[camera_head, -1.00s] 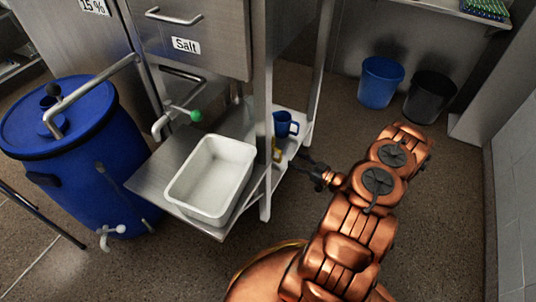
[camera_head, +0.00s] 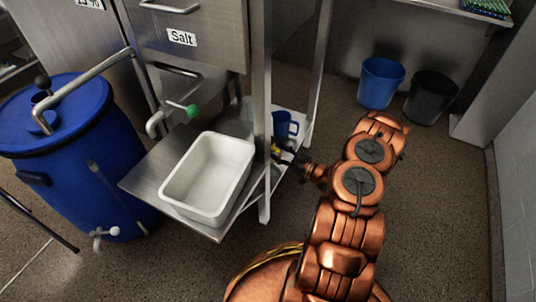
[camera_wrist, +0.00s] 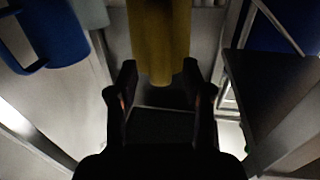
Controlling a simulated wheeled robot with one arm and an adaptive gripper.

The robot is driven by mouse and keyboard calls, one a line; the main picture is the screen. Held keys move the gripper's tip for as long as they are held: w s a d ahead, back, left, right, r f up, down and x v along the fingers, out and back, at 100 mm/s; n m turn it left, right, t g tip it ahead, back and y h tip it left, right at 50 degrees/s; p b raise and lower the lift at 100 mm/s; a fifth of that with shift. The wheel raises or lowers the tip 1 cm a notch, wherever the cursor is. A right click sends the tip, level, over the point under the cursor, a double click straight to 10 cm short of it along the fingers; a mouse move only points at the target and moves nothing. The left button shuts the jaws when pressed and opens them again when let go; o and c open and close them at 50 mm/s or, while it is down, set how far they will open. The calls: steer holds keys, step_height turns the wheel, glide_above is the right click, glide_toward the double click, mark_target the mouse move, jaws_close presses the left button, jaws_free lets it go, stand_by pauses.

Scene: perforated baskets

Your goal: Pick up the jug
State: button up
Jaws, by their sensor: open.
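A blue jug (camera_head: 284,124) with a handle stands on the low metal shelf behind the post; in the wrist view a blue jug (camera_wrist: 58,32) is at the upper left, partly cut off. A yellow object (camera_head: 276,150) is on the shelf in front of it, mostly hidden by the post and my gripper. I cannot tell if it is a jug too. In the wrist view the yellow object (camera_wrist: 158,40) hangs into the space between my fingers. My gripper (camera_head: 286,156) is open at the shelf's right side, and its dark fingers (camera_wrist: 158,85) are on both sides of the yellow object's lower end.
A white tub (camera_head: 208,178) stands on the metal shelf left of the post (camera_head: 263,130). The post is close to my gripper. A blue barrel (camera_head: 70,150) is at the left. A blue bin (camera_head: 381,83) and a black bin (camera_head: 431,97) stand at the back right. The floor between is clear.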

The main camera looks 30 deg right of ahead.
steer(key=shift+w, duration=0.1)
jaws_close()
stand_by(0.4)
